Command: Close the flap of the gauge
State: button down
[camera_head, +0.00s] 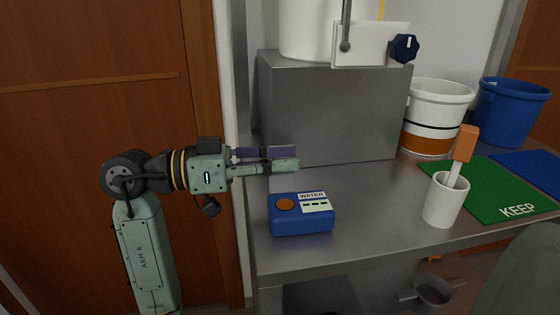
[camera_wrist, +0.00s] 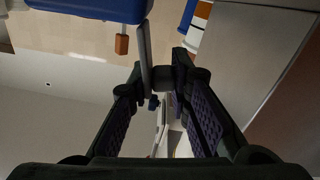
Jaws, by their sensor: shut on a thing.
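The gauge (camera_head: 300,224) is a blue box marked WATER, with a round orange button and a pale panel on top. It stands near the table's left front; its blue body also shows at the top of the wrist view (camera_wrist: 90,8). A thin grey strip, apparently its flap (camera_wrist: 145,50) seen edge-on, runs from the box's end to my fingertips in the wrist view. In the head view the flap is hard to make out. My gripper (camera_head: 285,159) points right, just above and behind the box, and seems shut on the flap's free edge; the contact is partly hidden.
A steel block (camera_head: 330,115) bearing a white tank stands close behind my gripper. To the right are a white cup (camera_head: 442,202) with an orange-handled tool, a green KEEP mat (camera_head: 490,185) and two buckets (camera_head: 435,105). Bare tabletop lies between box and cup.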

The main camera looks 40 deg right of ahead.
aim_at(286, 209)
jog(key=shift+s+m+b, duration=0.15)
jog(key=shift+m+b, duration=0.15)
jog(key=shift+b, duration=0.15)
dwell(0.5)
jog(key=m+b, duration=0.1)
jog(key=s+m+b, duration=0.1)
jog(key=b, duration=0.1)
jog(key=shift+a+m, duration=0.4)
jog(key=m+b, duration=0.1)
jog(key=s+m+b, duration=0.1)
jog(key=m, duration=0.1)
jog(key=a+m+b, duration=0.1)
jog(key=b, duration=0.1)
jog(key=shift+s+m, duration=0.3)
jog(key=m+b, duration=0.2)
jog(key=s+a+m+b, duration=0.1)
jog(key=shift+s+f+m, duration=0.1)
jog(key=shift+f+m, duration=0.2)
jog(key=shift+s+a+f+m+b, duration=0.15)
jog(key=shift+s+m+b, duration=0.1)
jog(key=shift+m+b, duration=0.65)
jog(key=shift+s+a+f+m+b, duration=0.15)
jog(key=shift+s+m+b, duration=0.1)
jog(key=shift+m+b, duration=0.6)
jog(key=shift+m, duration=0.25)
jog(key=c, duration=1.6)
grip_release()
jog(key=shift+o, duration=0.2)
